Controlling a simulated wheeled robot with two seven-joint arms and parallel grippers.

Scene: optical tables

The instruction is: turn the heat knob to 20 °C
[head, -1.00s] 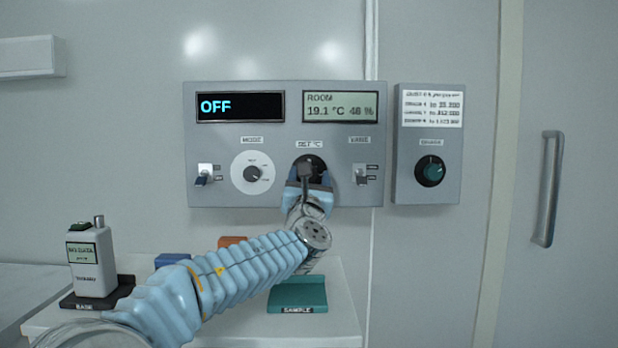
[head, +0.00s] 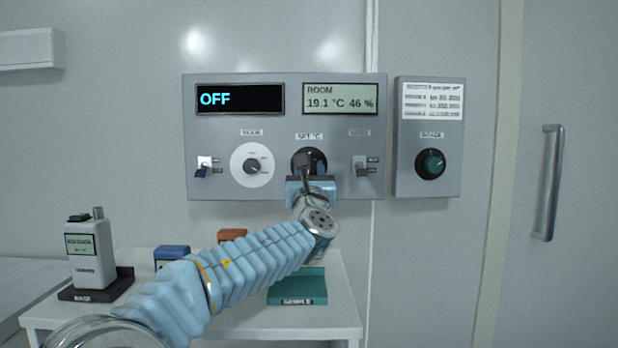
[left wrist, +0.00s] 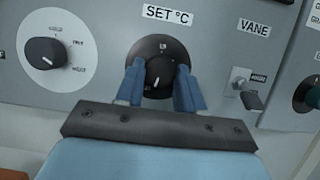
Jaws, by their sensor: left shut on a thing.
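The black SET °C knob (left wrist: 159,73) sits in the middle of the grey control panel (head: 230,135). In the left wrist view its white pointer mark faces down and slightly left; the scale around it is too small to read. My left gripper (left wrist: 160,88) has its two blue fingers on either side of the knob, shut on it. The left display (head: 240,99) reads OFF. The room display (head: 340,98) reads 19.1 °C and 46 %. My right gripper is not in view.
The MODE dial (head: 251,165) is left of the knob, with a keyed switch (head: 203,167) beyond it. The VANE switch (head: 362,168) is close on the right. A white table (head: 230,322) stands below with several items.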

